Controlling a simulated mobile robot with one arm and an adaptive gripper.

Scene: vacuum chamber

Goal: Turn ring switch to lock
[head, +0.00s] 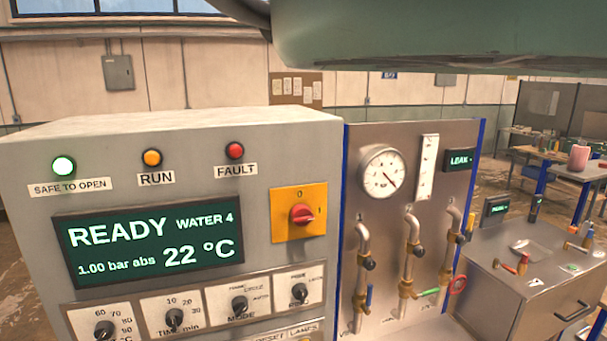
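A grey control cabinet (150,145) fills the left and middle of the head view. At the right end of its lower knob row is a small black rotary switch (299,292) on a white plate. This looks like the ring switch, but its lettering is too small to read surely. I cannot tell which mark it points to. A similar black mode switch (239,304) sits just left of it. My gripper is not in view.
A red rotary handle on a yellow plate (302,213) sits above the switch. The display (150,248) reads READY. A steel panel with a gauge (383,172) and valves stands right. A large green curved body (420,35) overhangs the top.

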